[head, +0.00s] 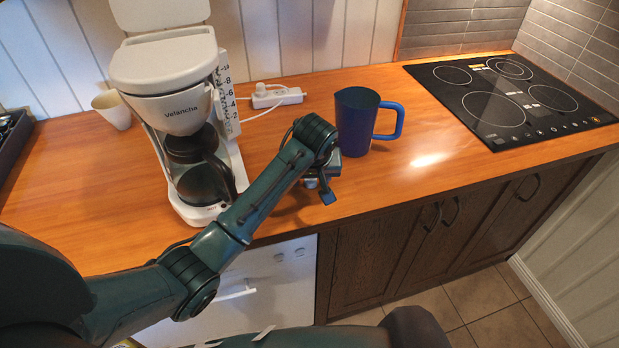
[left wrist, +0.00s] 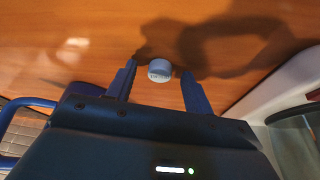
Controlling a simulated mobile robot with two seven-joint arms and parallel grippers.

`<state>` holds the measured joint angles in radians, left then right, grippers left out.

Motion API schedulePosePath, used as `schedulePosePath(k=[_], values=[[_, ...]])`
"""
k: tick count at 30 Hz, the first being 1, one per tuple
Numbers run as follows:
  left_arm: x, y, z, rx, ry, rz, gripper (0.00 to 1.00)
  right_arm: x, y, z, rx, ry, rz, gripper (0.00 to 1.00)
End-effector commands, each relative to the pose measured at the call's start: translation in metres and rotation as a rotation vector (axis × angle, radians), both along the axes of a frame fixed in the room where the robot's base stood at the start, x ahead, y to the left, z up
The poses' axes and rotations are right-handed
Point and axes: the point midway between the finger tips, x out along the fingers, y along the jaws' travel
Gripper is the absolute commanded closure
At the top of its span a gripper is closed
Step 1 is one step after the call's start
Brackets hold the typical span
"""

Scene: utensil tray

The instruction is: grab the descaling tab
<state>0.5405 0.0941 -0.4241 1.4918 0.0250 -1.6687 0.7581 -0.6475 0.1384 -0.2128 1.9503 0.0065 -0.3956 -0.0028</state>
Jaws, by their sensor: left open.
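The descaling tab (left wrist: 159,70) is a small pale round disc with dark print on its side, lying on the wooden counter in the left wrist view. My left gripper (left wrist: 157,85) is open, with its two blue fingers on either side of the tab's near side and the tab by the gap between the tips. I cannot tell whether the fingers touch it. In the head view my left gripper (head: 325,190) is low over the counter's front part, and the tab is hidden behind my arm. My right gripper is not in view.
A blue jug (head: 354,125) stands right beside my left wrist. A white coffee maker (head: 168,75) with a glass pot stands to the left.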

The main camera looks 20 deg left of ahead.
Motion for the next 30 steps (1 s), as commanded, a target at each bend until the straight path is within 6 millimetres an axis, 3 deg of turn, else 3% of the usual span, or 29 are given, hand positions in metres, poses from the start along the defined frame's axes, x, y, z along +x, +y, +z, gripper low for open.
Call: schedulePosePath(k=[3, 20, 30], values=[[0.0001, 0.0003, 0.0001, 0.0, 0.0, 0.0, 0.5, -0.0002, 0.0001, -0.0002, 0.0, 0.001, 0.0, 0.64], [0.0003, 0.0005, 0.0002, 0.0, 0.0, 0.0, 0.96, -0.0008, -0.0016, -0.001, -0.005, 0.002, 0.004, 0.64], [0.0011, 0.0, 0.01, -0.001, -0.003, -0.001, 0.96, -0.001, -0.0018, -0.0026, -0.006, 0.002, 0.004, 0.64]])
